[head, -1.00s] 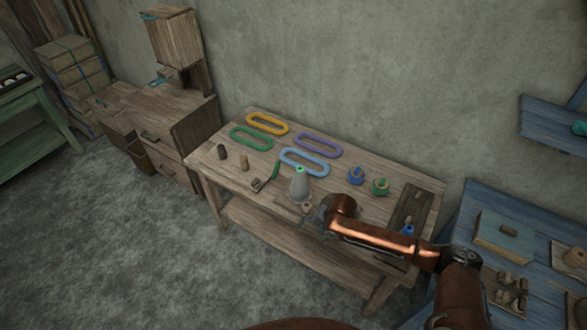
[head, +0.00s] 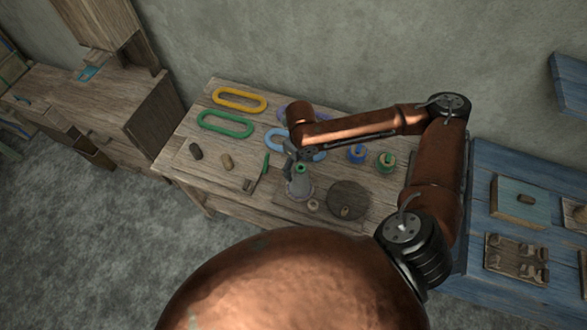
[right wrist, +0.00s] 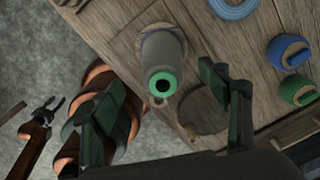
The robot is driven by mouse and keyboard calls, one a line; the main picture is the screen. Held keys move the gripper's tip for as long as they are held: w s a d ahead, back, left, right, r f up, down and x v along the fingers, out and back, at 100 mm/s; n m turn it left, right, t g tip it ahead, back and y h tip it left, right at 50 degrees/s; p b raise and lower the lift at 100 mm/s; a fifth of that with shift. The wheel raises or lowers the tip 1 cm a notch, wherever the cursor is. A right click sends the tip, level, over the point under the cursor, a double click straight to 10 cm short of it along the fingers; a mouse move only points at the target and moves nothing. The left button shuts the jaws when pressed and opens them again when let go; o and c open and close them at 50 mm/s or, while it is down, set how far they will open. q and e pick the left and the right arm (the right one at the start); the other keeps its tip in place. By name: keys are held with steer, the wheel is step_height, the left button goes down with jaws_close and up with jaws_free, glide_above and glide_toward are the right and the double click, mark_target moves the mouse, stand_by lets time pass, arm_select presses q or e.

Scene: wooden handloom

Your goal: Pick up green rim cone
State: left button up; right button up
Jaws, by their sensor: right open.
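The green rim cone (head: 300,187) is a grey cone with a green ring at its top. It stands upright on the wooden table (head: 188,175). The right wrist view shows the cone (right wrist: 165,50) from above, its green end towards the camera. My right gripper (head: 292,160) is at the cone's upper left in the head view and partly hides it. In the right wrist view its open fingers (right wrist: 165,84) lie on either side of the green rim, with gaps visible; contact is not seen. My left gripper (right wrist: 43,106) shows small in that view, its fingers apart and empty.
A round dark disc (head: 347,199) and a small wooden knob (head: 313,205) are close to the cone. A blue spool (head: 357,154) and a green spool (head: 385,162) are to the right.

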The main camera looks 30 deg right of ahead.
steer(key=f, duration=0.4)
steer(key=f+b, duration=0.1)
steer(key=f, duration=0.2)
steer(key=shift+s+d+f, duration=0.2)
steer(key=shift+f, duration=0.15)
steer(key=shift+r, duration=0.1)
steer(key=c, duration=1.5)
steer(key=shift+c, duration=0.2)
